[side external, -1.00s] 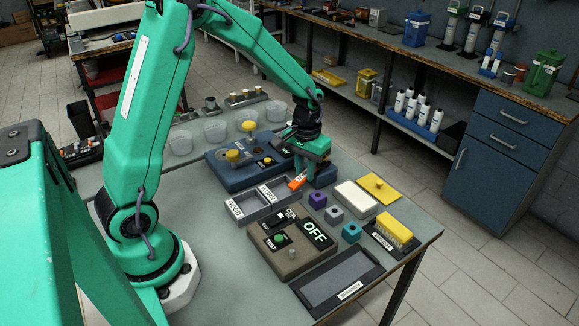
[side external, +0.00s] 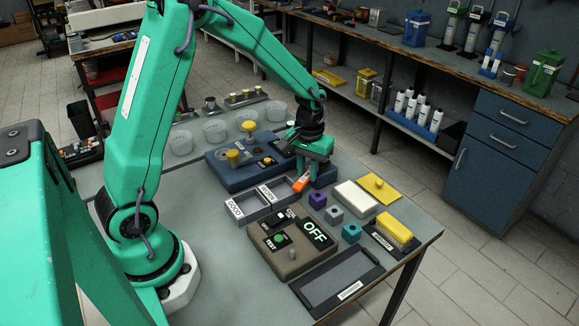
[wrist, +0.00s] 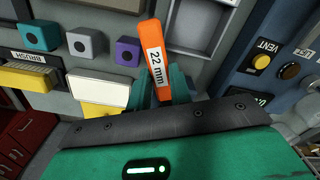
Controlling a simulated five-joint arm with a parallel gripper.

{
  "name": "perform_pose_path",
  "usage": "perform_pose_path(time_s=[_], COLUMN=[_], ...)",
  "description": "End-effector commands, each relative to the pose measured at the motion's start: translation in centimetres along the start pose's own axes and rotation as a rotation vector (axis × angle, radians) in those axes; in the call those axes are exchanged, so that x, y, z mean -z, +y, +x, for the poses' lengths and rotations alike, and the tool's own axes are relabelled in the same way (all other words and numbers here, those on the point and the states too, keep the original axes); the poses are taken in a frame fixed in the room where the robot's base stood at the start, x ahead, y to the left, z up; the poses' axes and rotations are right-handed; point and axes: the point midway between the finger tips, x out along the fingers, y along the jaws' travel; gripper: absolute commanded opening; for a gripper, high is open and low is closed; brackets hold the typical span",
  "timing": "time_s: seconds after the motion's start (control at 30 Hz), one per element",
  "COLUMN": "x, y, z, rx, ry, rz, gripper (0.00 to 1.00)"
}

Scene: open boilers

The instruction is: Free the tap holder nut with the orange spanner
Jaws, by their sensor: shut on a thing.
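My gripper (side external: 311,165) is shut on the orange spanner (side external: 301,183), which sticks out below the fingers in the side view. In the wrist view the spanner (wrist: 155,65) shows a "22 mm" label, and its lower end is hidden between the fingers. The gripper is at the right end of the blue boiler unit (side external: 222,176), beside the label trays. In the wrist view the unit has a "VENT" label, a yellow button (wrist: 262,62) and a dark round fitting (wrist: 289,71). I cannot tell which fitting is the tap holder nut.
Two grey trays (side external: 246,207) sit in front of the unit. A test box (side external: 285,262) with an "OFF" display is nearer. Purple (side external: 318,200), grey and teal blocks, a white block (side external: 355,196) and a yellow brush (side external: 394,229) lie to the right.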

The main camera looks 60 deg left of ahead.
Motion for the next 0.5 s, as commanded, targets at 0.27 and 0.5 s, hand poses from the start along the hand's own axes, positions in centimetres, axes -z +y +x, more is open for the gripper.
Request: perform_pose_path(time_s=[0.27, 0.5], x=[0.02, 0.03], y=[0.04, 0.37], z=[-0.01, -0.01], rx=[0.000, 0.000], ry=[0.000, 0.000], rz=[-0.011, -0.045], gripper=[0.00, 0.00])
